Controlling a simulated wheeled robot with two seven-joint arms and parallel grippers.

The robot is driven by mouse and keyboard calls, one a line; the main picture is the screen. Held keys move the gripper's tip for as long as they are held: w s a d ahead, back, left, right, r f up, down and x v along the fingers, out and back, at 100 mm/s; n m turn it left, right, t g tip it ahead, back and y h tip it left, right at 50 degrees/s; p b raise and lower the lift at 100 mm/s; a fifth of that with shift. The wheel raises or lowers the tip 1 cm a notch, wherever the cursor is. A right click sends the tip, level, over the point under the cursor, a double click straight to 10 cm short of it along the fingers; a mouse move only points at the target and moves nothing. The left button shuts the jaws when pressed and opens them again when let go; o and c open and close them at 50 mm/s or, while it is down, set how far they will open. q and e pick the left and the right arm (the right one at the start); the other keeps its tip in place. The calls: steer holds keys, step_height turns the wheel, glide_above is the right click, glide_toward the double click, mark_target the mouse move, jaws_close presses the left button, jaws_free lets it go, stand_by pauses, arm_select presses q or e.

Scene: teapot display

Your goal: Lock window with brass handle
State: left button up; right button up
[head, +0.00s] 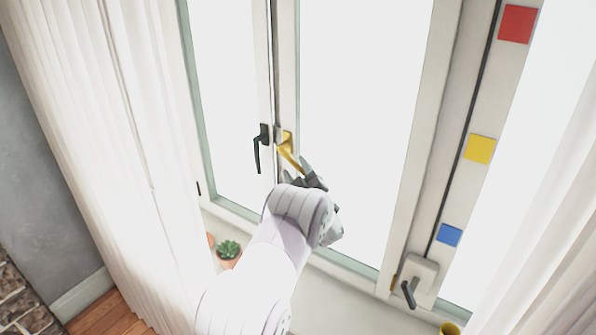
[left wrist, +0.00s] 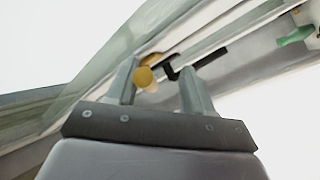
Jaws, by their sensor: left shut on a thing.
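The brass handle (head: 288,149) is on the frame of the middle window (head: 350,110), slanting down to the right from its mount. My left gripper (head: 309,174) is at the handle's lower end and shut on it. In the left wrist view the rounded brass end of the handle (left wrist: 144,77) shows between the fingers of my left gripper (left wrist: 158,76), close to the left finger. The fingers hide part of the handle. My right gripper is not in view.
A black handle (head: 257,148) is just left of the brass one. A grey latch box (head: 420,271) is at lower right, below red, yellow and blue squares (head: 449,235). A potted succulent (head: 228,251) is on the sill, near my left arm. White curtains (head: 110,150) hang at both sides.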

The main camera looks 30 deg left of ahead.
arm_select(q)
steer(key=shift+s+f, duration=0.1)
steer(key=shift+f, duration=0.25)
steer(key=r+v, duration=0.2)
steer(key=v, duration=1.2)
steer(key=shift+d+r, duration=0.2)
steer(key=shift+r, duration=0.1)
stand_by(0.4)
steer(key=b+v, duration=0.6)
steer(key=v, duration=0.6)
steer(key=shift+s+d+b, duration=0.2)
steer(key=shift+b, duration=0.1)
